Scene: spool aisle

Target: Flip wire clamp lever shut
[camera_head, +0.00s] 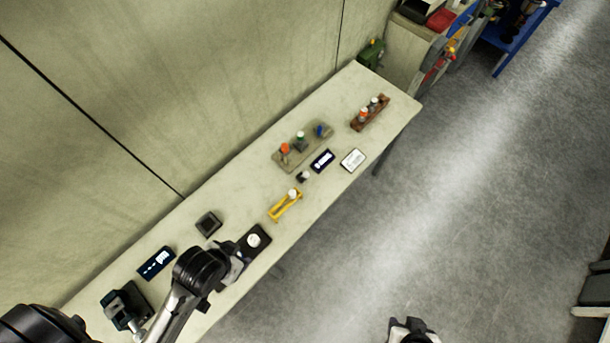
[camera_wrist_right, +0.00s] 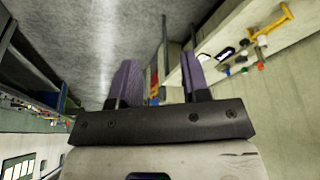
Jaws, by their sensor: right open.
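I cannot tell for sure which item is the wire clamp. A yellow fixture (camera_head: 283,207) with a white knob lies mid-bench; it also shows in the right wrist view (camera_wrist_right: 272,28). A dark clamp-like device (camera_head: 120,308) stands at the bench's lower left, partly behind my left arm. My right gripper (camera_head: 410,328) is open and empty, low in the head view over the floor, well apart from the bench. Its two fingers stand spread in the right wrist view (camera_wrist_right: 157,75). My left gripper (camera_head: 232,262) is mostly hidden by its arm, beside a dark block with a white knob (camera_head: 257,238).
The narrow bench (camera_head: 335,195) runs along a wall. It also bears a tan block with coloured knobs (camera_head: 293,160), a brown block (camera_head: 370,114), a white-faced panel (camera_head: 353,159) and a dark display (camera_head: 157,262). The floor (camera_head: 480,200) to the right is clear.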

